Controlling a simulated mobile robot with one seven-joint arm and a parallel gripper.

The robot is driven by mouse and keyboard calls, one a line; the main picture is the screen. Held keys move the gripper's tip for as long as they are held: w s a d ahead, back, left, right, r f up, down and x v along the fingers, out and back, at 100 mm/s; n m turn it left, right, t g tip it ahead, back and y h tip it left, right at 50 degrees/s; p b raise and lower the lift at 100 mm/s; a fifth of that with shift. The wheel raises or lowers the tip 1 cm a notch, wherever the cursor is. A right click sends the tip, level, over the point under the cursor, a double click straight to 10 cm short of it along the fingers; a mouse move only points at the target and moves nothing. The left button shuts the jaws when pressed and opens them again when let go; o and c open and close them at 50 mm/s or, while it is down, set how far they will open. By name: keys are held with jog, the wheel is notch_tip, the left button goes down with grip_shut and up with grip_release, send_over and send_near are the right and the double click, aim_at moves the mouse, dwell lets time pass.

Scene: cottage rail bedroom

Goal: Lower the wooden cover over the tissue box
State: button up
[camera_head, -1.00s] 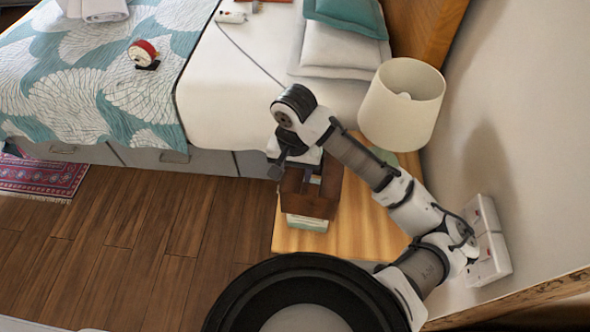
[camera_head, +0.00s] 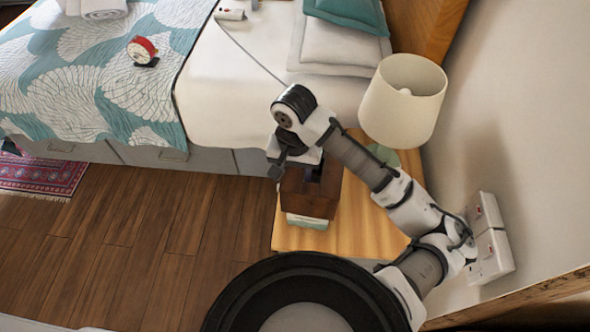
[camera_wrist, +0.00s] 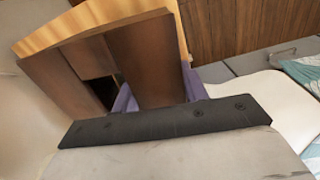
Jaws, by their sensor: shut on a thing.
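The wooden cover (camera_head: 308,202) is a dark brown box with an opening in its top, over the nightstand in the head view. In the wrist view, its brown panels (camera_wrist: 148,62) fill the upper left. My gripper (camera_wrist: 160,94) is shut on one panel of the cover, with a purple fingertip on each side. In the head view my wrist hides the fingertips. The pale tissue box (camera_head: 307,222) shows as a low strip below the cover's near edge; the rest is hidden. I cannot tell whether the cover touches the nightstand.
The light wood nightstand (camera_head: 365,232) has bare top to the right and front. A cream lamp (camera_head: 403,100) stands close behind my arm. The bed (camera_head: 225,95) is to the left and back. A white wall box (camera_head: 490,240) is at the right.

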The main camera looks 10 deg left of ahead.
jog(key=shift+f+b, duration=1.9)
jog(key=shift+f, duration=1.05)
dwell(0.5)
jog(key=shift+s+f, duration=0.1)
jog(key=shift+f, duration=0.15)
jog(key=shift+s+f+b, duration=0.1)
jog(key=shift+f+b, duration=0.25)
jog(key=shift+b, duration=0.2)
jog(key=shift+f, duration=0.15)
jog(key=o, duration=1.2)
jog(key=shift+s, duration=0.1)
jog(key=shift+c, duration=0.2)
jog(key=shift+o, duration=0.3)
jog(key=shift+r, duration=0.5)
notch_tip(320, 180, up, 14)
jog(key=shift+r+p, duration=0.2)
jog(key=shift+p, duration=0.95)
